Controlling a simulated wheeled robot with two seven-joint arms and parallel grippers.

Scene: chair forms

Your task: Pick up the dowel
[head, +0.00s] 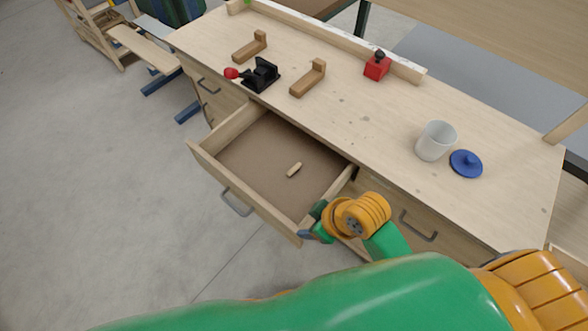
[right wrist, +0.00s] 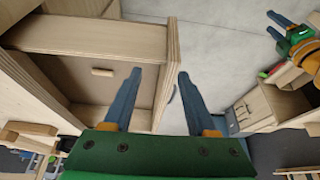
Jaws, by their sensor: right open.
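The dowel (head: 294,170) is a short, light wooden peg. It lies on the brown floor of the open drawer (head: 240,188), near the middle, and also shows in the right wrist view (right wrist: 102,72). My right gripper (head: 310,222) is at the drawer's near right corner in the head view, apart from the dowel. In the right wrist view its two blue fingers (right wrist: 160,75) are spread with nothing between them, and the dowel is to their left. My left gripper (right wrist: 278,26) shows at the upper right of the right wrist view, its fingers apart and empty.
The workbench (head: 340,110) bears two wooden L-shaped pieces (head: 308,78), a black clamp with a red knob (head: 262,75), a red block (head: 377,66), a white cup (head: 435,141) and a blue lid (head: 466,163). The drawer's walls surround the dowel. Open floor is at left.

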